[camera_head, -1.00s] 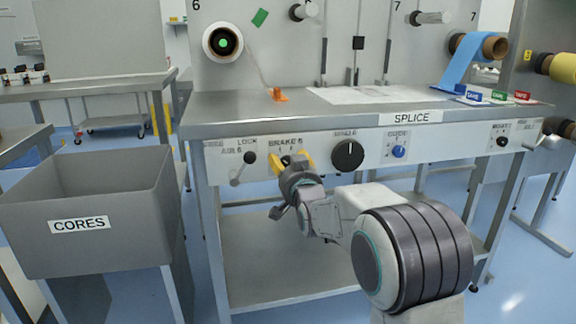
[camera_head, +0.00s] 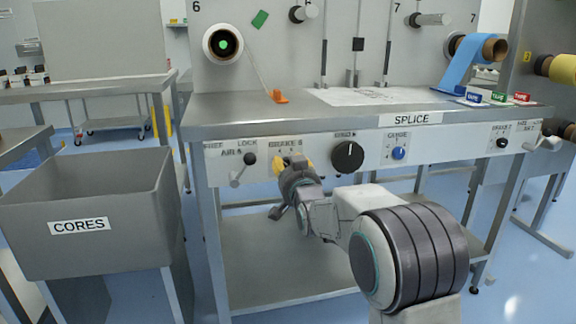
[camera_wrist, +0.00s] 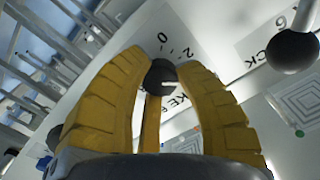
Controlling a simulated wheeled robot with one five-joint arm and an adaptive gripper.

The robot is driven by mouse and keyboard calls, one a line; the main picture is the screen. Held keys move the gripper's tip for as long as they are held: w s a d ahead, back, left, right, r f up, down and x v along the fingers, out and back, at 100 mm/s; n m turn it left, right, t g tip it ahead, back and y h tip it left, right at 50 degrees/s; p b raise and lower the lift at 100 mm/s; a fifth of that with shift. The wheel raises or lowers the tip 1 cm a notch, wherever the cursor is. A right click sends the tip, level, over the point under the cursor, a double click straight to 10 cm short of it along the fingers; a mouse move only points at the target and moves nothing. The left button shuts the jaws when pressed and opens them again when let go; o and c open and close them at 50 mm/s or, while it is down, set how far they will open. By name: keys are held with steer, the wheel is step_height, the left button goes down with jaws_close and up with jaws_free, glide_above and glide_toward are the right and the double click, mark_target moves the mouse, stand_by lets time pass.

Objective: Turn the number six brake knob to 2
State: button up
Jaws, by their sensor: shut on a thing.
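The brake 6 knob (camera_wrist: 160,74) is small, dark and round, with a pale line on its side. It sits between the tips of my gripper's yellow fingers in the wrist view. My gripper (camera_wrist: 162,80) is shut on it. Printed marks "2" and "0" (camera_wrist: 164,38) show on the panel beyond the knob. In the head view my gripper (camera_head: 284,163) is at the panel under the "BRAKE 6" label (camera_head: 285,142), and it mostly hides the knob. I cannot tell exactly which mark the pointer meets.
A black-ball lever (camera_head: 242,170) for air 6 stands just left of my gripper. A large black dial (camera_head: 347,156) and a blue guide knob (camera_head: 398,153) are to the right. The grey cores bin (camera_head: 130,208) is at left.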

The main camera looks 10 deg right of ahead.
steer(key=shift+r, duration=0.1)
jaws_close()
steer(key=shift+r+n, duration=0.1)
steer(key=shift+n, duration=3.1)
steer(key=o, duration=0.9)
jaws_free()
steer(key=shift+s, duration=0.1)
steer(key=s, duration=1.1)
steer(key=shift+s, duration=0.35)
